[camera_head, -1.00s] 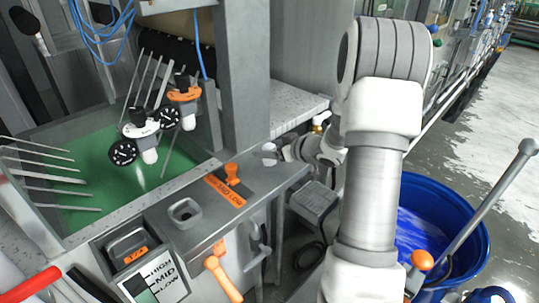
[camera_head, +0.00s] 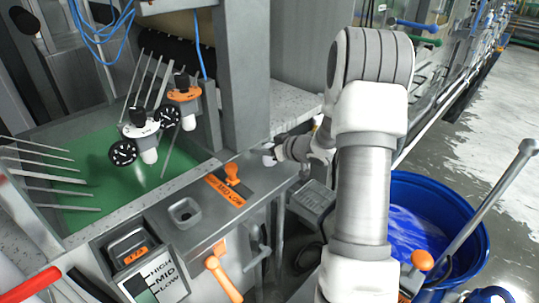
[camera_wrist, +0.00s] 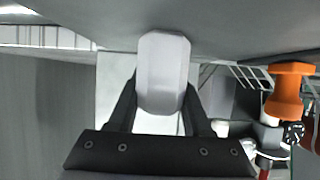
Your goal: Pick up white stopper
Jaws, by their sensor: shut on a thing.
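The white stopper (camera_wrist: 163,72) is a pale block with bevelled corners, upright in the middle of the wrist view. My gripper (camera_wrist: 160,98) is shut on it, with one dark finger against each side. In the head view my gripper (camera_head: 272,153) is at the right end of the grey metal ledge, and the stopper (camera_head: 267,147) is a small pale spot at its tip. My fingers hide part of the stopper there. I cannot tell whether the stopper touches the ledge.
An orange knob (camera_head: 232,174) stands on the ledge (camera_head: 205,228), left of my gripper; it also shows in the wrist view (camera_wrist: 289,85). A square grey socket (camera_head: 184,212) is further left. A green-bottomed tank (camera_head: 110,175) lies behind. A blue barrel (camera_head: 440,215) stands at right.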

